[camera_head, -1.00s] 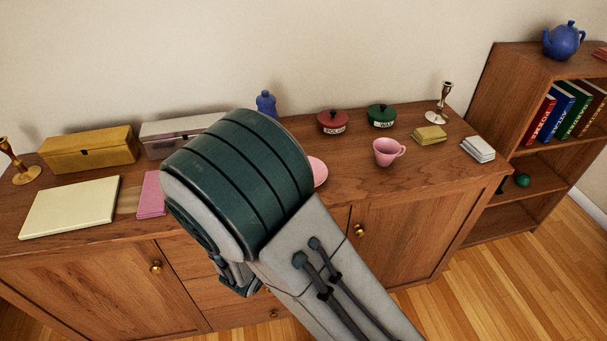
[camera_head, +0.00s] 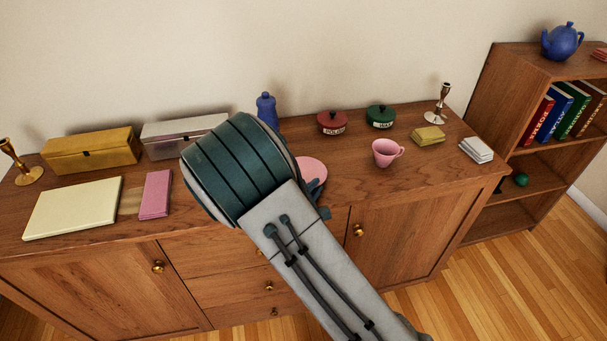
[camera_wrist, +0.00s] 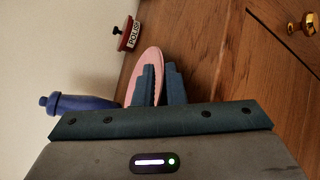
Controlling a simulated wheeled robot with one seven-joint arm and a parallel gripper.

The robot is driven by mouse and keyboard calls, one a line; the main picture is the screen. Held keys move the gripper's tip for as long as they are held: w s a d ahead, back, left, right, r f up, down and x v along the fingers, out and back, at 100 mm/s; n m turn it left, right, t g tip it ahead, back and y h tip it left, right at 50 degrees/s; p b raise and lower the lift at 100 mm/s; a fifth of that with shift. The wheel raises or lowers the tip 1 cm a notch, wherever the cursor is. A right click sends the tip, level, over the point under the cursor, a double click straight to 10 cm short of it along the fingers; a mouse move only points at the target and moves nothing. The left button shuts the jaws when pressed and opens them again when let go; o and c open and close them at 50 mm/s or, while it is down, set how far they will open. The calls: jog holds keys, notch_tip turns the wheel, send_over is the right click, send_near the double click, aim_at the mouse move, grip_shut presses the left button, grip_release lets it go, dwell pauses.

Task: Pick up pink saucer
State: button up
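The pink saucer (camera_head: 312,168) lies on the wooden cabinet top, partly hidden by my arm in the head view. In the wrist view the pink saucer (camera_wrist: 148,62) shows just beyond my fingers, its lower part hidden by the left finger. My gripper (camera_wrist: 162,70) has its two dark fingers a small gap apart, at the saucer's right rim. In the head view my gripper (camera_head: 321,200) is mostly hidden and sits at the saucer's front right edge.
A pink cup (camera_head: 383,153) stands right of the saucer. A blue bottle (camera_head: 266,108), a red pot (camera_head: 332,122) and a green pot (camera_head: 381,116) stand behind. The cabinet top between saucer and cup is clear.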

grip_shut()
jog(key=shift+r, duration=0.1)
jog(key=shift+r, duration=0.45)
jog(key=r, duration=0.3)
jog(key=shift+s+d+r, duration=0.1)
jog(key=shift+s+r, duration=0.1)
jog(key=shift+s, duration=0.05)
jog(key=s+d+r+b, duration=0.5)
jog(key=s+r+b, duration=0.1)
jog(key=s+b, duration=0.3)
jog(key=shift+s+d+r, duration=0.15)
jog(key=shift+s+d, duration=0.2)
